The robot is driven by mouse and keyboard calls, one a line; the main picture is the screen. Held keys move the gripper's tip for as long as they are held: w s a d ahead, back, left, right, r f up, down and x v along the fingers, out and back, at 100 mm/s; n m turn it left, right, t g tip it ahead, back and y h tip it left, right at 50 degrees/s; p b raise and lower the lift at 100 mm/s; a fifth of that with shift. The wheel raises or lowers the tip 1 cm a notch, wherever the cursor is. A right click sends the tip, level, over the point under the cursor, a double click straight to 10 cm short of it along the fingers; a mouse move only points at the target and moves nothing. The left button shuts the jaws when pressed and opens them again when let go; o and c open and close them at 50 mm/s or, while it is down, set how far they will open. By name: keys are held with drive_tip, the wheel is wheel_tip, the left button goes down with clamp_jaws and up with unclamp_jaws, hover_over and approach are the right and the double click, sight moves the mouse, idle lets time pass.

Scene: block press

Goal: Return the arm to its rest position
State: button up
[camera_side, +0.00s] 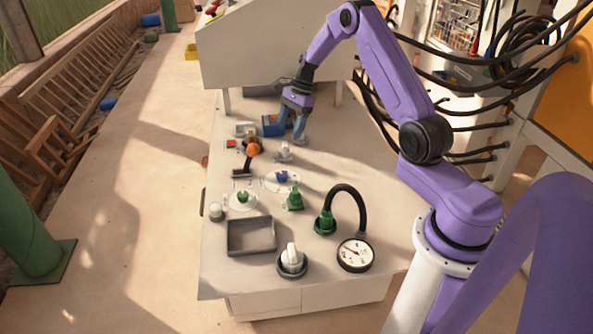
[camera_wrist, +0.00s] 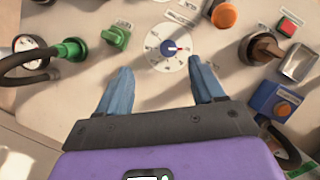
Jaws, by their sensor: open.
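My gripper (camera_side: 299,136) is over the far part of the grey table in the side view, at the end of my purple arm. A blue box (camera_side: 271,125) stands just left of it. In the wrist view my gripper (camera_wrist: 160,66) has its two blue fingers wide apart with nothing between them. I cannot tell the exact height of the fingertips above the table.
A grey tray (camera_side: 251,251), a white knob (camera_side: 291,258), a gauge (camera_side: 355,254) and a green fitting with a black hose (camera_side: 345,188) occupy the near table. A large pale panel (camera_side: 245,50) stands behind my gripper. Black cables (camera_side: 480,92) hang at right.

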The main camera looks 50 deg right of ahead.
drive_tip(key=s+a+r+n+g, duration=0.1)
drive_tip(key=s+a+r+n, duration=0.2)
drive_tip(key=a, duration=0.4)
drive_tip(key=a+r+n, duration=0.3)
drive_tip(key=a+n, duration=0.1)
drive_tip(key=a, duration=0.3)
drive_tip(key=s+a+r+n+g+h, duration=0.1)
drive_tip(key=s+a+r+n, duration=0.2)
drive_tip(key=s+a+n, duration=0.2)
drive_tip(key=s+a+r+n+h, duration=0.1)
drive_tip(key=s+a+r+n, duration=0.25)
drive_tip(key=s+a, duration=0.25)
drive_tip(key=s+r+n+t+h, duration=0.1)
drive_tip(key=s+r+n, duration=0.1)
drive_tip(key=s+n, duration=1.5)
drive_tip(key=s, duration=0.7)
drive_tip(key=shift+a+h, duration=0.15)
drive_tip(key=shift+h, duration=0.15)
